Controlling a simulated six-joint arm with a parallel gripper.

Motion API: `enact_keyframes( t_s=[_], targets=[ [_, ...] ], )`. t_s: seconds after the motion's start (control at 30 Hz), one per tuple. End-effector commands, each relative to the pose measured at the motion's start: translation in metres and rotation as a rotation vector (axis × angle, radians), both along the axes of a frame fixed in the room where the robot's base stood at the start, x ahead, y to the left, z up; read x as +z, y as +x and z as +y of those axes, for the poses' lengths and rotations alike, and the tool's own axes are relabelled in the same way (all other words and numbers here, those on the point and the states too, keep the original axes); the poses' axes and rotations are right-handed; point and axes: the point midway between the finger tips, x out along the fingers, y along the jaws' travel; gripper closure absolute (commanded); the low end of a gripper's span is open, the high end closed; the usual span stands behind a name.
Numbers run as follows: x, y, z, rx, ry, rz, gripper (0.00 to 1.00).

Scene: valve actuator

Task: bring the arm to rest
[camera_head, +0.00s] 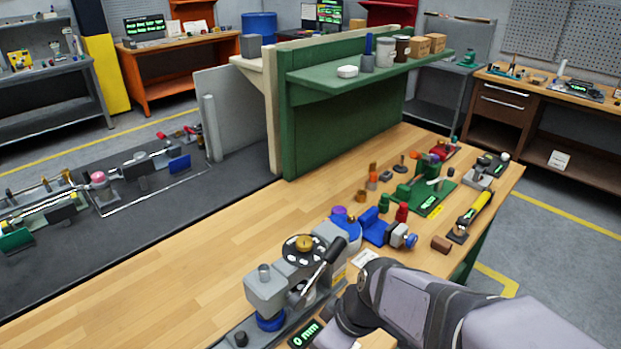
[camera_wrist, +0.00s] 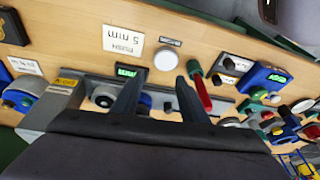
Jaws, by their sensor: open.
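My gripper (camera_wrist: 157,98) shows in the wrist view with its two dark fingers apart and nothing visible between them. It is above the bench, over a grey fixture with a rail. In the head view my arm reaches in from the lower right and its gripper end is hard to make out. The valve actuator (camera_head: 268,290) appears to be the grey block assembly on the bench, with a black dial, a brass knob and a black-handled lever (camera_head: 323,263). A small display (camera_head: 306,334) beside it reads 0 mm. Whether the fingers touch anything cannot be told.
A blue clamp (camera_head: 373,226), a green board (camera_head: 430,195) and a yellow-handled tool (camera_head: 474,213) crowd the bench's right side. A green shelf (camera_head: 340,78) stands behind. The bench top (camera_head: 190,260) is clear at left. A red handle (camera_wrist: 202,92) lies close to the right finger.

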Motion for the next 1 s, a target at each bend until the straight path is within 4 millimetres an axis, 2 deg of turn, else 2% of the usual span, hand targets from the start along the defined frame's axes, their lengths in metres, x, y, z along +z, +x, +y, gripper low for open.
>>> enact_keyframes(
  t_s=[0.03, 0.2, 0.4, 0.6, 1.0],
  targets=[
    [-0.008, -0.003, -0.017, -0.105, -0.022, 0.042, 0.6],
    [-0.03, -0.018, -0.066, -0.449, -0.099, 0.16, 0.6],
    [-0.045, -0.034, -0.105, -0.745, -0.169, 0.235, 0.6],
    [-0.051, -0.042, -0.122, -0.879, -0.198, 0.261, 0.6],
    [-0.051, -0.043, -0.123, -0.896, -0.202, 0.263, 0.6]
  ],
)
